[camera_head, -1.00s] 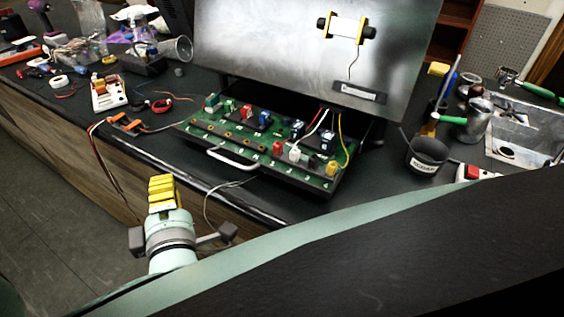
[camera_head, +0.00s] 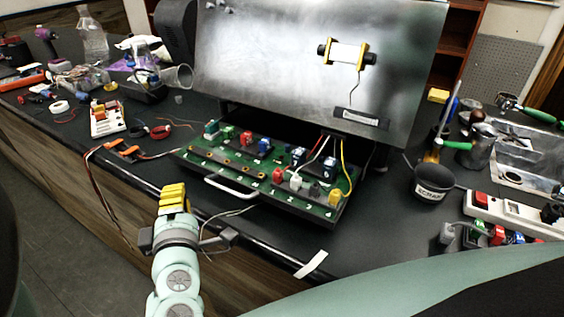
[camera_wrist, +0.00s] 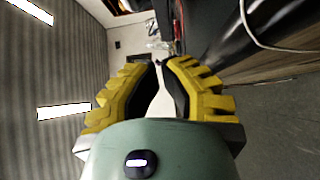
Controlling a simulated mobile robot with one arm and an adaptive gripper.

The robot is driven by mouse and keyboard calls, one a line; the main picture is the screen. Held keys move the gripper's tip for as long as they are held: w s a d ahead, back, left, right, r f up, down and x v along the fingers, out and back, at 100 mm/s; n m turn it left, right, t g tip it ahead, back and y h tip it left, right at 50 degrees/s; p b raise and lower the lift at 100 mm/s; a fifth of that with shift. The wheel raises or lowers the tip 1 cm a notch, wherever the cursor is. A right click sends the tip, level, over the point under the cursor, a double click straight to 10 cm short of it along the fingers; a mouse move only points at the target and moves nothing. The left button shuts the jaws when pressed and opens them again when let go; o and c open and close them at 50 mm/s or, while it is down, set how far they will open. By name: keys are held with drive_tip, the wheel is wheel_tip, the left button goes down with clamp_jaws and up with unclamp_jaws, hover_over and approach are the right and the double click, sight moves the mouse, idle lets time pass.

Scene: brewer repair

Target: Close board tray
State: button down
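The board tray (camera_head: 216,171) is a dark tray with a green circuit board (camera_head: 262,170) bearing several connectors and coloured wires. It sticks out toward the front of the counter from beneath a tilted metal panel. Its pale handle (camera_head: 230,189) is on the front edge. My gripper (camera_head: 172,190) has yellow ribbed fingers and is in front of the counter, left of and below the handle, apart from it. In the wrist view my gripper (camera_wrist: 160,63) has its fingertips nearly together, with nothing held between them. The tray does not show clearly in the wrist view.
The metal panel (camera_head: 300,60) stands behind the tray. A dark cup (camera_head: 433,183) and a power strip (camera_head: 510,212) are to the right. Orange clips (camera_head: 124,148) with cables lie left of the tray. A cable hangs near my gripper. A white strip (camera_head: 311,265) lies near the counter edge.

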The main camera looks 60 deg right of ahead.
sight(198, 166)
drive_tip(key=p+x, duration=0.1)
drive_tip(key=x, duration=0.3)
drive_tip(key=shift+r, duration=0.15)
drive_tip(key=shift+d+p, duration=0.45)
drive_tip(key=shift+d, duration=1.45)
drive_tip(key=shift+d, duration=0.1)
drive_tip(key=shift+d+f, duration=0.25)
drive_tip(key=shift+d, duration=0.4)
drive_tip(key=d+b, duration=0.1)
drive_tip(key=d, duration=0.4)
drive_tip(key=w+d+b, duration=0.1)
drive_tip(key=d+b, duration=0.1)
drive_tip(key=d, duration=0.3)
drive_tip(key=d+b, duration=0.2)
drive_tip(key=d, duration=0.4)
drive_tip(key=shift+w+r, duration=0.15)
drive_tip(key=shift+w, duration=0.1)
